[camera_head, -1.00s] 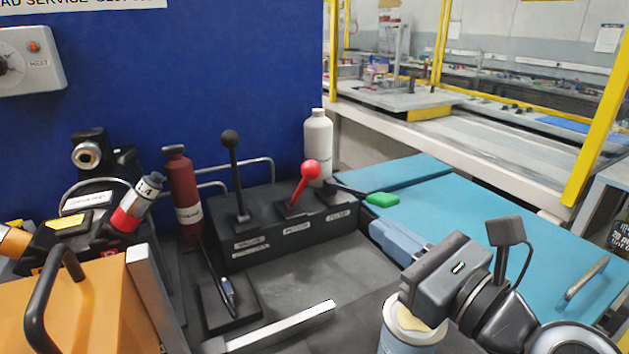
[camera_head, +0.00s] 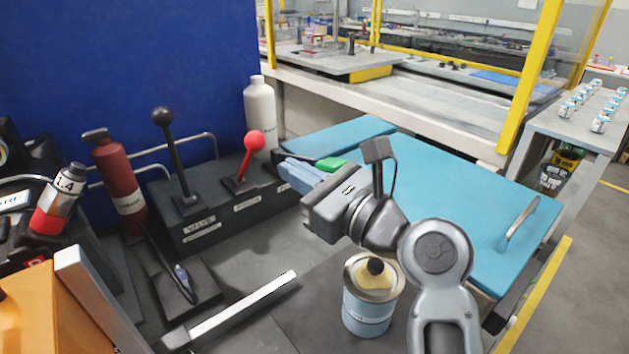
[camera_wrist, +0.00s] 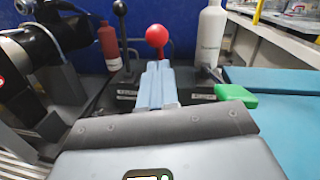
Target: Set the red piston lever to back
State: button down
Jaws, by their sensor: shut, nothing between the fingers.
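The red piston lever, with a red ball knob (camera_head: 255,141), stands on the black lever box, its shaft leaning up and to the right in the head view. My gripper (camera_head: 298,171) has pale blue-grey fingers, shut and empty, pointing toward the lever box; in the wrist view the fingers (camera_wrist: 157,66) are together. I cannot tell whether they touch the lever. The label under the red lever is too small to read.
A black-knobbed lever (camera_head: 163,117) stands left of the red one, and a green-handled lever (camera_head: 331,164) right, partly hidden by my gripper. A tin (camera_head: 367,316) stands below my arm.

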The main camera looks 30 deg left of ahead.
jog(key=shift+x, duration=2.1)
jog(key=shift+r, duration=0.15)
